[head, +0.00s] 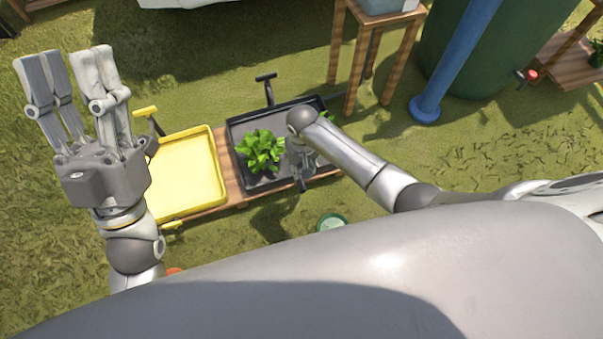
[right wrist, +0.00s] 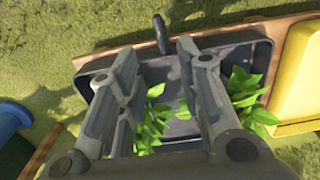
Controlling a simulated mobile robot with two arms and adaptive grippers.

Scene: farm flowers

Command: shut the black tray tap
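The black tray (head: 236,128) stands in the middle of the head view with a leafy green plant (head: 262,150) in it. It also shows in the right wrist view (right wrist: 240,58). A black tap (right wrist: 160,35) sticks out from the tray's upper edge there, beyond my fingertips and apart from them. Whether the tap is open or shut I cannot tell. My right gripper (right wrist: 153,62) is open and empty above the tray; in the head view my arm hides much of it. My left gripper (head: 62,66) is open and empty, raised at the left.
A yellow tray (head: 185,175) stands left of the black one on a wooden board. A black T-shaped handle (head: 266,85) rises behind the black tray. A green cup (head: 332,222) stands in front. A wooden stand (head: 358,60), blue pipe (head: 455,65) and green barrel (head: 515,50) are at the back right.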

